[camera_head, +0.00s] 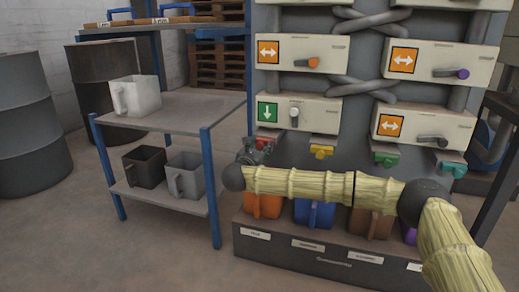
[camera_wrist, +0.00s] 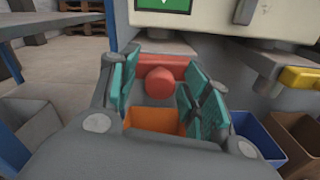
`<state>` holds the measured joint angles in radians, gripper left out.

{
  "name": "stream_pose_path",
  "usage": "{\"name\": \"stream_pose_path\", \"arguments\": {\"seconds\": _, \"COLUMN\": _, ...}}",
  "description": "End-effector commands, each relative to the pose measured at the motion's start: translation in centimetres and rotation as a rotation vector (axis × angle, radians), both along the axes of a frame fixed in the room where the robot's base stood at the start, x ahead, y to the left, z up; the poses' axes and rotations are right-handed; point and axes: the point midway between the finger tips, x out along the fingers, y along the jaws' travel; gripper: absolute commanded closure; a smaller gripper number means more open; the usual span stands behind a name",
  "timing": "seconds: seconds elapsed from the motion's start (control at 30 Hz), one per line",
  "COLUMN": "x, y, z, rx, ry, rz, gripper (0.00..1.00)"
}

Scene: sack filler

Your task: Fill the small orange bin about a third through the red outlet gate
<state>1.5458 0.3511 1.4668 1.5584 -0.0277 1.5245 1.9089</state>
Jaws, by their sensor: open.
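The red outlet gate (camera_head: 264,143) sits low on the machine, under the white box with the green arrow sign. In the wrist view its red bar and round knob (camera_wrist: 159,82) show between my finger pads. My gripper (camera_wrist: 160,90) is open, with a teal pad on either side of the knob; I cannot tell whether they touch it. In the head view my gripper (camera_head: 250,152) is at the red gate and partly covers it. The orange bin (camera_head: 262,206) stands on the ledge below; in the wrist view it (camera_wrist: 155,121) shows under the knob. Its contents are not visible.
A blue bin (camera_head: 314,214) and a brown bin (camera_head: 370,223) stand right of the orange one. Yellow (camera_head: 321,152) and green (camera_head: 386,160) gates sit to the right. A shelf table (camera_head: 185,110) with a white jug (camera_head: 135,96) stands left.

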Motion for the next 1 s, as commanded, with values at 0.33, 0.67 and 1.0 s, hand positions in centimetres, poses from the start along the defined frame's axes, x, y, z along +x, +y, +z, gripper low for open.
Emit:
{"name": "stream_pose_path", "arguments": {"seconds": 0.33, "x": 0.0, "y": 0.0, "z": 0.0, "rx": 0.000, "ry": 0.000, "rz": 0.000, "gripper": 0.82}}
{"name": "stream_pose_path", "arguments": {"seconds": 0.67, "x": -0.2, "y": 0.1, "z": 0.1, "rx": 0.000, "ry": 0.001, "rz": 0.001, "gripper": 1.00}}
{"name": "stream_pose_path", "arguments": {"seconds": 1.0, "x": -2.4, "y": 0.8, "z": 0.0, "rx": 0.000, "ry": 0.001, "rz": 0.000, "gripper": 1.00}}
